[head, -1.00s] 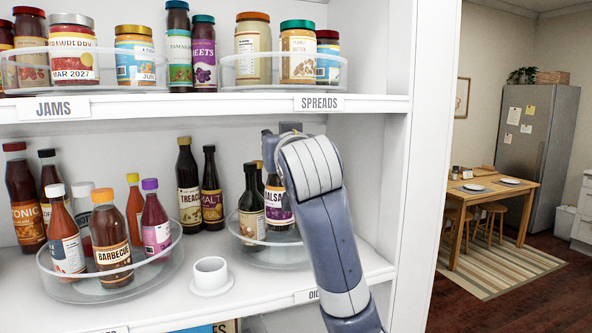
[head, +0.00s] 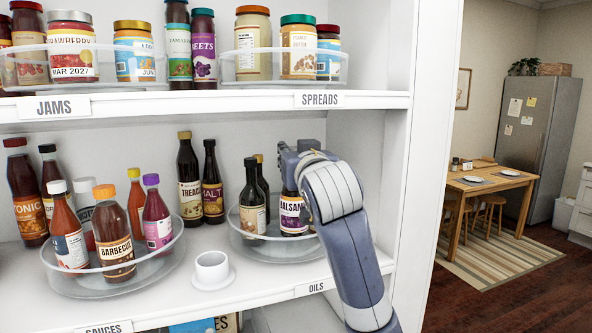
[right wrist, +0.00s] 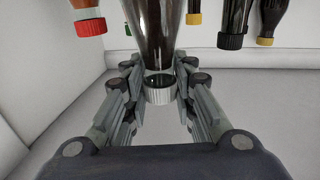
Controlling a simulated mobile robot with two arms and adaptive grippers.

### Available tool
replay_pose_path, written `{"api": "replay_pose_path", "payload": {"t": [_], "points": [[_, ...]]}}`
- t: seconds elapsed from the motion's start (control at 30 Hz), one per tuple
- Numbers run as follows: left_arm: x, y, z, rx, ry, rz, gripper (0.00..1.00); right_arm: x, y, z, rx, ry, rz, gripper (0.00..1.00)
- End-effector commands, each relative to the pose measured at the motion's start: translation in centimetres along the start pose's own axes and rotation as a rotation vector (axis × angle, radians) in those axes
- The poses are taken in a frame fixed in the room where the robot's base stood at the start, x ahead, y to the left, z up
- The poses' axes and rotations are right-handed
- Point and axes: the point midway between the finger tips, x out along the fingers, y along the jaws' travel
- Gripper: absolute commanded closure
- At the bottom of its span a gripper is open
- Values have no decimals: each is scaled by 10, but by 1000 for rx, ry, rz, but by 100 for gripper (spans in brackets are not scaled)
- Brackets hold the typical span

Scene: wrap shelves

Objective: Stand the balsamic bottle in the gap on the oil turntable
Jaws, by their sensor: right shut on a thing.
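The balsamic bottle (head: 292,214), with a purple and white label, is upright at the right part of the clear oil turntable (head: 262,252). Its base is low behind the rim; I cannot tell whether it touches the turntable floor. My right gripper (right wrist: 157,78) is shut on the bottle's neck, just by its silver cap (right wrist: 160,96) in the right wrist view, where bottles appear upside down. In the head view my right wrist covers the bottle's top. Two dark bottles (head: 252,200) stand on the turntable left of the balsamic. My left gripper is out of view.
The sauce turntable (head: 110,287) with several bottles is at left. A small white cup (head: 211,268) stands between the turntables. Treacle (head: 188,185) and malt (head: 212,190) bottles stand behind. The upper shelf (head: 200,104) is above, and the shelf's side wall (head: 372,150) is close at right.

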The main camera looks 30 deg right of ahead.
Motion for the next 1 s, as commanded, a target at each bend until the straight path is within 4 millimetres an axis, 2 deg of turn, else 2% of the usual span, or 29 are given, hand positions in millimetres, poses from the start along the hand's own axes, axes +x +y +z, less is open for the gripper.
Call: {"api": "replay_pose_path", "payload": {"t": [0.23, 0.37, 0.77, 0.8, 0.87, 1.0], "points": [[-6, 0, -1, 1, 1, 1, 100, 0, 0, 26, -2, 1, 0, 100], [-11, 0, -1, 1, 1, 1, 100, 0, 4, 30, -1, 4, 0, 100], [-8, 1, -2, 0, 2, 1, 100, 0, 4, 36, 0, 3, -1, 100], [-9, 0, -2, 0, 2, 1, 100, 0, 4, 36, 0, 0, -1, 69], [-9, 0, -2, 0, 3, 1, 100, 1, 4, 36, 0, -1, -1, 55], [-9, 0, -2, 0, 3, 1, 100, 1, 4, 36, 0, -1, -1, 55]]}}
